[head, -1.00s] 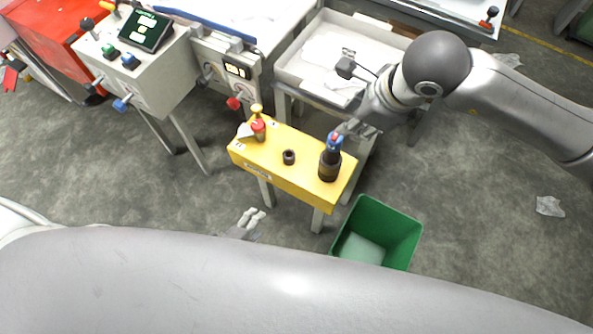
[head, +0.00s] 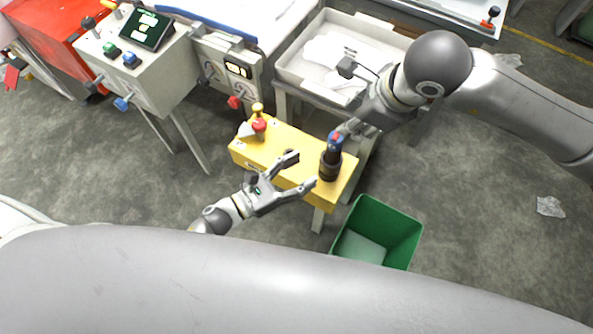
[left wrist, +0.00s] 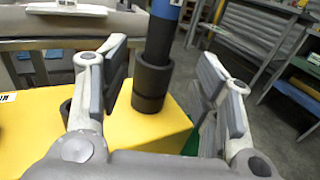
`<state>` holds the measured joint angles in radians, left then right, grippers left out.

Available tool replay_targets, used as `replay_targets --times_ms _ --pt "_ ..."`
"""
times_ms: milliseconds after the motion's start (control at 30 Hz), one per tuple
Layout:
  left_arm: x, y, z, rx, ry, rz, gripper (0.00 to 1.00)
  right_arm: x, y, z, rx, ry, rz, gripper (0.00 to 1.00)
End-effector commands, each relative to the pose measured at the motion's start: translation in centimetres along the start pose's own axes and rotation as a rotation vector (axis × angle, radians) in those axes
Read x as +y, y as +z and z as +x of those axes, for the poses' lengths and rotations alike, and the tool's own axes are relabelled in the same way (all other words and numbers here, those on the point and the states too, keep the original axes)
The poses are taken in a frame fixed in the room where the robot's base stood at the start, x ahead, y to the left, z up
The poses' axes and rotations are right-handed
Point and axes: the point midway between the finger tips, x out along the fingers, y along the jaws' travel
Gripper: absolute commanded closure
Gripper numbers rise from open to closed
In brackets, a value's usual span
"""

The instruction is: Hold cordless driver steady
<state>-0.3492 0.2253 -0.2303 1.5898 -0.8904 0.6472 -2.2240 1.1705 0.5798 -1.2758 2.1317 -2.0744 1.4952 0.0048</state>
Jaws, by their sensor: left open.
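The cordless driver (head: 333,156), dark with a blue and red top, stands upright in a dark round holder (head: 329,172) on the yellow stand (head: 262,157). My left gripper (head: 305,169) is open, with its fingers pointing at the driver from the left. In the left wrist view, the driver's dark shaft (left wrist: 160,42) and the holder (left wrist: 151,86) show between the spread fingers (left wrist: 166,90), with space on both sides. My right gripper (head: 347,130) is at the driver's blue top. Whether its fingers are closed on it is hidden.
A red-topped item (head: 258,126) and a yellow knob stand at the stand's left end. An empty dark socket (head: 289,153) is partly behind my left gripper. A green bin (head: 402,232) is on the floor below right. A white tray (head: 300,62) lies behind.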

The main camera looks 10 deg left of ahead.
Motion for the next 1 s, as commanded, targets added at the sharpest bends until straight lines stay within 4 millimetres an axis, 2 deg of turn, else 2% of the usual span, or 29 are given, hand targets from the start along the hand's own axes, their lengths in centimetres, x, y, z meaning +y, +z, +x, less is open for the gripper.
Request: replay_targets --times_ms 400,533,700,1000 --pt "0.1 0.0 7.1 -0.001 0.002 -0.003 0.42 0.0 0.0 0.0 0.000 0.000 0.000 0.64" --pt "0.1 0.0 8.8 -0.001 0.002 -0.003 0.42 0.0 0.0 0.0 0.000 0.000 0.000 0.64" --pt "0.1 0.0 10.1 0.001 0.002 -0.004 0.42 0.0 0.0 0.0 0.000 0.000 0.000 0.64" --pt "0.1 0.0 10.3 0.001 0.002 -0.004 0.42 0.0 0.0 0.0 0.000 0.000 0.000 0.64"
